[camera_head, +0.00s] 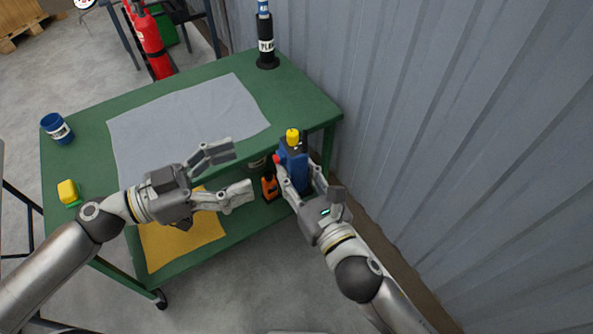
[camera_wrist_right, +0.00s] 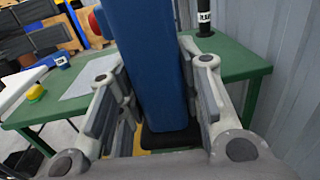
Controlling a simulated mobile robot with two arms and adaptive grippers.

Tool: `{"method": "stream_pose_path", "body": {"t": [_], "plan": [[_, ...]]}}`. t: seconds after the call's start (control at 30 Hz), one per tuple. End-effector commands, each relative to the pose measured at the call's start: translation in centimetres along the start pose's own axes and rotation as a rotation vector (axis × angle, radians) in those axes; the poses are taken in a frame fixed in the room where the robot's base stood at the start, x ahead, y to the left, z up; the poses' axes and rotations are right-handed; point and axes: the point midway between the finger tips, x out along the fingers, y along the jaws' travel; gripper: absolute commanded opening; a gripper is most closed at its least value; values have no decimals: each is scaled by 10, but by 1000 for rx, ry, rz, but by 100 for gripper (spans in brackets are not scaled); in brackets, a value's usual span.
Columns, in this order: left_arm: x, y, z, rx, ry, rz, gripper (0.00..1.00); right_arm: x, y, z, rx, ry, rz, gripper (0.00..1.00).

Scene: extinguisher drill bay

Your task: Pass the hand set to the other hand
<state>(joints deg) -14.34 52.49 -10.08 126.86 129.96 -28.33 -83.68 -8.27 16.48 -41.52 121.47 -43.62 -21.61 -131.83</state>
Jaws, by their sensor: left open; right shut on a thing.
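The hand set is blue with a yellow top and a red part on its side (camera_head: 293,165). In the right wrist view the blue body (camera_wrist_right: 143,65) stands upright between the finger pads. My right gripper (camera_head: 300,182) is shut on it and holds it up beside the right end of the green table. My left gripper (camera_head: 236,172) is open and empty, above the table's front edge. Its fingers point right toward the hand set, with a gap between them and it. The lower part of the hand set is partly hidden by my right fingers in the head view.
The green table (camera_head: 310,98) carries a grey cloth (camera_head: 190,115), a blue can (camera_head: 57,128), a yellow block (camera_head: 68,192) and a dark bottle (camera_head: 265,40). A lower shelf holds a yellow cloth (camera_head: 180,243) and an orange item (camera_head: 269,187). A corrugated wall (camera_head: 450,120) stands close on the right.

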Motion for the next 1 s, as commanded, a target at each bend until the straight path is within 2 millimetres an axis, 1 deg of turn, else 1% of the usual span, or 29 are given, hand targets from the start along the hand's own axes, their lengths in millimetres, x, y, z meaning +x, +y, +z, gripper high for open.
{"method": "stream_pose_path", "body": {"t": [0.07, 0.17, 0.27, 0.3, 0.37, 0.4, 0.47, 0.5, 0.57, 0.6, 0.67, 0.7, 0.77, 0.8, 0.87, 0.9, 0.97, 1.0], "plan": [[-2, -5, 7, -6, -11, -15, 74, 0, 0, 2, 0, -4, 1, 0], [-5, -20, 26, -20, -44, -61, 74, 0, 0, 2, 0, -4, 1, 0], [-12, -44, 60, -47, -101, -134, 74, 0, 0, 2, 0, -4, 1, 0], [-16, -54, 77, -61, -130, -169, 74, 0, 0, 2, 0, -4, 1, 0], [-24, -69, 105, -85, -176, -225, 74, 0, 0, 2, 0, -4, 1, 0], [-30, -78, 123, -101, -208, -262, 74, 0, 0, 2, 0, -4, 1, 0], [-39, -90, 152, -126, -255, -315, 74, 0, 0, 2, 0, -4, 1, 0], [-46, -96, 171, -145, -287, -349, 74, 0, 0, 2, 0, -4, 1, 0], [-57, -105, 200, -172, -335, -400, 74, 0, 0, 2, 0, -4, 1, 0], [-65, -109, 220, -191, -367, -434, 74, 0, 0, 2, 0, -4, 1, 0], [-77, -113, 249, -219, -417, -481, 74, 0, 0, 2, 0, -4, 1, 0], [-85, -114, 269, -239, -450, -511, 74, 0, 0, 2, 0, -4, 1, 0], [-98, -114, 298, -267, -500, -555, 74, 0, 0, 2, 0, -4, 1, 0], [-107, -113, 318, -286, -535, -583, 74, 0, 0, 2, 0, -4, 1, 0], [-120, -108, 347, -315, -587, -622, 74, 0, 0, 2, 0, -4, 1, 0], [-128, -103, 366, -335, -622, -647, 74, 0, 0, 2, 0, -4, 1, 0], [-142, -94, 394, -362, -674, -681, 74, 0, 0, 2, 0, -4, 1, 0], [-150, -87, 412, -381, -710, -702, 74, 0, 0, 2, 0, -4, 1, 0]]}}
